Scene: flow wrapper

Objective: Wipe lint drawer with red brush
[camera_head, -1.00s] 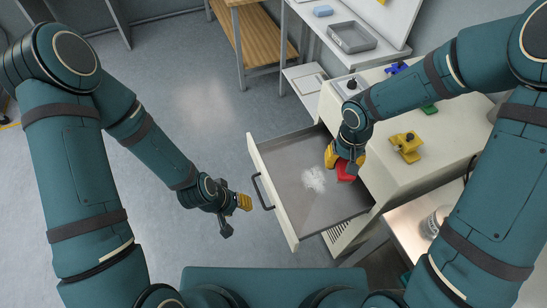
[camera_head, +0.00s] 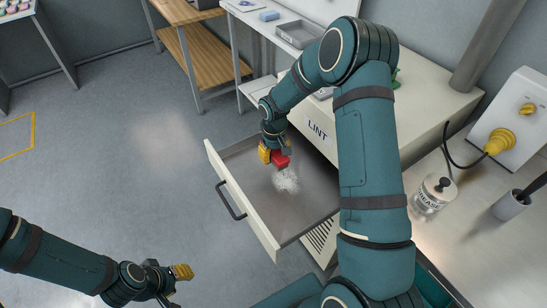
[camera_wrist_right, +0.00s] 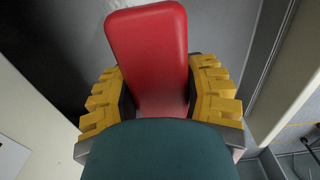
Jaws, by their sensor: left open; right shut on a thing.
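The lint drawer (camera_head: 314,208) is pulled out of the cream LINT cabinet (camera_head: 419,113), with a dark handle on its front. A patch of pale lint (camera_head: 287,181) lies on the drawer floor. My right gripper (camera_head: 273,156) is inside the drawer area, shut on the red brush (camera_head: 281,160), just beyond the lint. In the right wrist view the red brush (camera_wrist_right: 148,55) sits between the yellow fingers; its bristles are hidden. My left gripper (camera_head: 175,284) is open and empty, low at the left over the floor, away from the drawer.
A grey tray (camera_head: 299,33) and a blue block (camera_head: 269,15) stand on the white bench behind. A grease jar (camera_head: 434,193), a cup (camera_head: 510,205) and a yellow plug (camera_head: 498,141) are at the right. The floor left of the drawer is clear.

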